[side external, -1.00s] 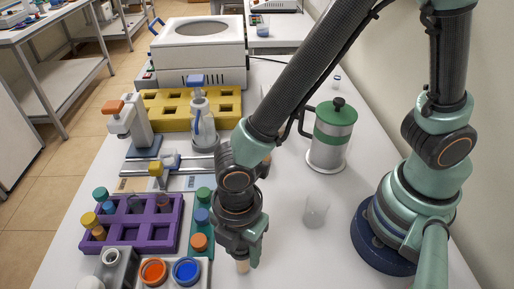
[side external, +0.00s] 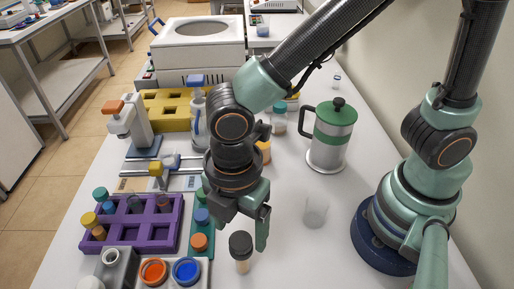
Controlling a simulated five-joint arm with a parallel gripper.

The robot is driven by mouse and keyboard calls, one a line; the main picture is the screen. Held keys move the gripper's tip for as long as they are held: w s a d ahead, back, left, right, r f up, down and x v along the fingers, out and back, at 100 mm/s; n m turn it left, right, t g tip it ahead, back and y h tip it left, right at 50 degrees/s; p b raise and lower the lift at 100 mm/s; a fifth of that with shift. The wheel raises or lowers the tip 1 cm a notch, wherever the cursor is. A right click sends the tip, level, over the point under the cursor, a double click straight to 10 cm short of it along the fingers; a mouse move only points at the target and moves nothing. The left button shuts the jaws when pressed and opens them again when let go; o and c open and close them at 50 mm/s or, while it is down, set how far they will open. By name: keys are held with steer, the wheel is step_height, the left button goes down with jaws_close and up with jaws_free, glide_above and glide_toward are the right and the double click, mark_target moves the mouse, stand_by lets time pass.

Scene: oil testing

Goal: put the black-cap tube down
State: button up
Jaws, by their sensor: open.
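The black-cap tube (side external: 241,254) stands upright on the white table at the front, right of the blue dish. Its dark cap is in full view and its pale body shows below. My gripper (side external: 243,229) is open, just above and behind the tube's cap, with one green finger to the upper right of the cap. The other finger is less clear against the wrist. Nothing shows between the fingers.
A purple rack (side external: 128,236) with tubes stands at left, and a green rack (side external: 201,238) with capped tubes is close beside my gripper. Orange and blue dishes (side external: 187,271) sit in front. A clear beaker (side external: 316,211) and green-lidded press (side external: 331,140) stand right. Table right of the tube is clear.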

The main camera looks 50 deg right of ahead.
step_height(320, 180, up, 4)
steer(key=shift+r, duration=0.2)
steer(key=w+d+r+m+t, duration=0.2)
steer(key=w+d+r+m, duration=0.1)
steer(key=d+m, duration=0.3)
steer(key=w+d+r+m+t, duration=0.1)
steer(key=w+d+r+m, duration=0.1)
steer(key=d+m, duration=0.5)
steer(key=w+d+r+m+t, duration=0.2)
steer(key=d+m, duration=0.5)
steer(key=d, duration=0.5)
steer(key=shift+w+d+r+t, duration=0.25)
steer(key=shift+w+r+t, duration=0.05)
steer(key=shift+w+r, duration=0.55)
